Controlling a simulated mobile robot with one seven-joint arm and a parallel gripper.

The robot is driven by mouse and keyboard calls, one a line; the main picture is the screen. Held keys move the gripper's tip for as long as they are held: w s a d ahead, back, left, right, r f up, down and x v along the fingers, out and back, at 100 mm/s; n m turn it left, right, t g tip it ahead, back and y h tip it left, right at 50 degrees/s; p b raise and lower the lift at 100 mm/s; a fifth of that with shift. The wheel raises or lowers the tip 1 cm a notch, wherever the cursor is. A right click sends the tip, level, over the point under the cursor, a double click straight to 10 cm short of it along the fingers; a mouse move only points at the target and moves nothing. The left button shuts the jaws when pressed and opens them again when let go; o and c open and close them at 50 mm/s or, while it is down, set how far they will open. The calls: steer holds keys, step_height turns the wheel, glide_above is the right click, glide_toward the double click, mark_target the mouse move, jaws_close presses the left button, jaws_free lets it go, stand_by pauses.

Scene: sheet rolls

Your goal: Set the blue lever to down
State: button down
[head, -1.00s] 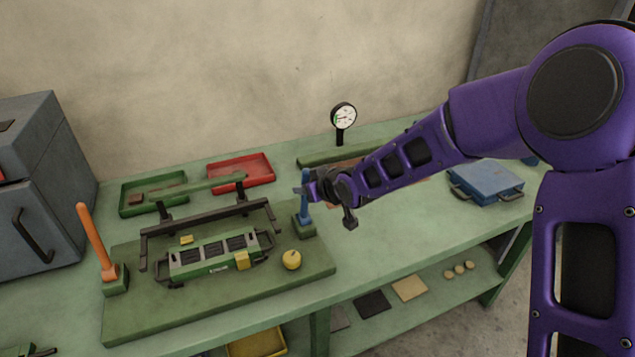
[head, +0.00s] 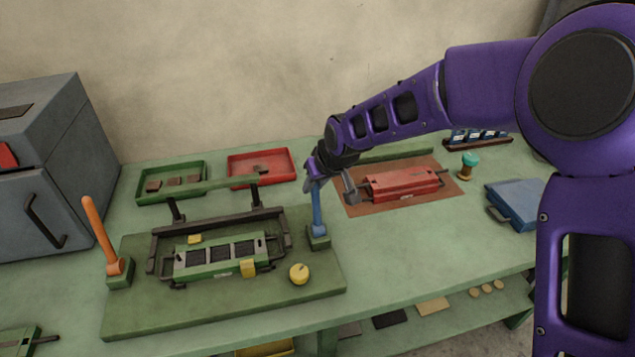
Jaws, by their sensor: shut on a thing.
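The blue lever (head: 317,214) stands close to upright on its small green base block (head: 318,238), at the right end of the dark green board. My gripper (head: 316,179) is at the lever's upper end, coming in from above and the right. It is shut on the lever, and its fingers and wrist hide the lever's top.
An orange lever (head: 99,233) leans at the board's left end. A green tram-like device (head: 215,258) with black rails and a yellow knob (head: 299,274) sit between the levers. A red device (head: 402,184) lies right of my gripper. The bench's front right is clear.

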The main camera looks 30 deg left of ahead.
stand_by(0.3)
steer(key=c, duration=0.7)
jaws_free()
steer(key=shift+c, duration=0.2)
steer(key=shift+r, duration=0.1)
